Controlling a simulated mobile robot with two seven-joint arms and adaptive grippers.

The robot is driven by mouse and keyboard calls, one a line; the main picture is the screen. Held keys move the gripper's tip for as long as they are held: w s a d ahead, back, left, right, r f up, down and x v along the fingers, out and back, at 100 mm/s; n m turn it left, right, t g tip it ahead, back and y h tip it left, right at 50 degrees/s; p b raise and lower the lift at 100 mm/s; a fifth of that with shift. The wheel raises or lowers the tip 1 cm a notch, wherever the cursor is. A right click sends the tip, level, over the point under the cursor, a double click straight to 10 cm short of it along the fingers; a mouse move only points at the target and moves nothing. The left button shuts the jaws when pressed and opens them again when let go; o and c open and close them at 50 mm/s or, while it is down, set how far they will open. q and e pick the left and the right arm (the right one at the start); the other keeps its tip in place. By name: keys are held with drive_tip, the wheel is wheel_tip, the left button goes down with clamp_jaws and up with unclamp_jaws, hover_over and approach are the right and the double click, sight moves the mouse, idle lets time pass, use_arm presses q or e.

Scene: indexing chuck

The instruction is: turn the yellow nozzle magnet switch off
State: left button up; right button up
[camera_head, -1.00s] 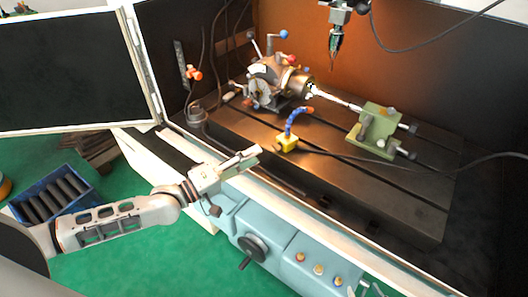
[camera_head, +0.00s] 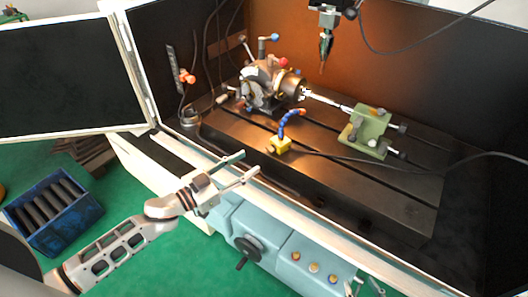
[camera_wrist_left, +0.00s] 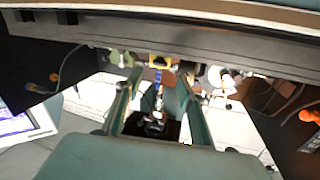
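My right gripper is not seen.
The indexing chuck (camera_head: 268,82) stands behind the magnet, holding a rod toward the green tailstock (camera_head: 366,132). A tool spindle (camera_head: 326,45) hangs above. A black cable runs right from the magnet. The enclosure's front rim (camera_head: 325,225) lies between my arm and the table.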

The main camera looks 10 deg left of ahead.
sight(268, 151)
use_arm(q)
drive_tip(key=x, duration=0.7)
drive_tip(key=shift+w+d, duration=0.25)
drive_tip(key=shift+w, duration=0.05)
clamp_jaws()
